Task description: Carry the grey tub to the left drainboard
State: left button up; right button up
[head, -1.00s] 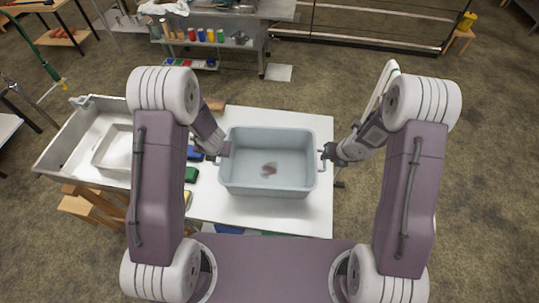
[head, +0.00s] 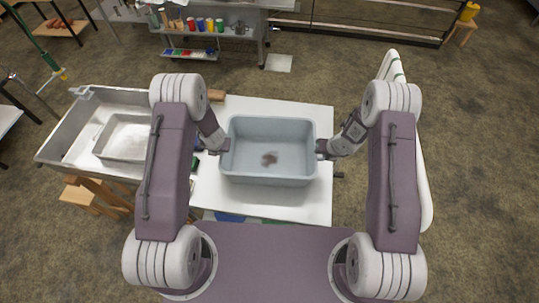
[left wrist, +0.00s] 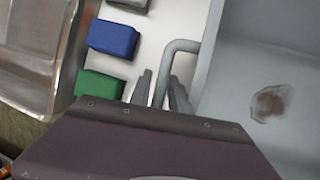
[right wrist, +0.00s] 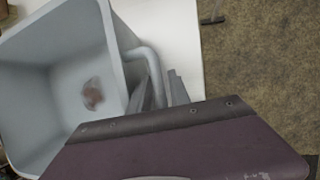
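The grey tub (head: 268,178) is upright over the white worktop, in the middle of the head view. It is open-topped, with a reddish-brown stain (head: 269,158) on its floor. My left gripper (head: 222,147) is at its left handle (left wrist: 182,46); in the left wrist view the fingers flank the bar closely. My right gripper (head: 323,148) is at the opposite handle (right wrist: 147,54), with its fingers close on both sides of that bar. Both look shut on the handles. The tub's underside is hidden, so I cannot tell whether it touches the worktop.
The white worktop (head: 265,205) has bare room in front of the tub. A steel sink (head: 75,145) with a basin adjoins at left. A blue block (left wrist: 112,39) and a green block (left wrist: 98,86) lie left of the tub. A wooden stool (head: 95,197) stands by the sink.

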pick_arm(q)
jog(key=shift+w+f, duration=0.1)
jog(key=shift+f, duration=0.1)
pick_arm(e)
jog(key=shift+w+f, duration=0.1)
jog(key=shift+f, duration=0.15)
pick_arm(q)
grip_shut()
pick_arm(e)
grip_shut()
jog(key=shift+r, duration=0.1)
dwell(0.8)
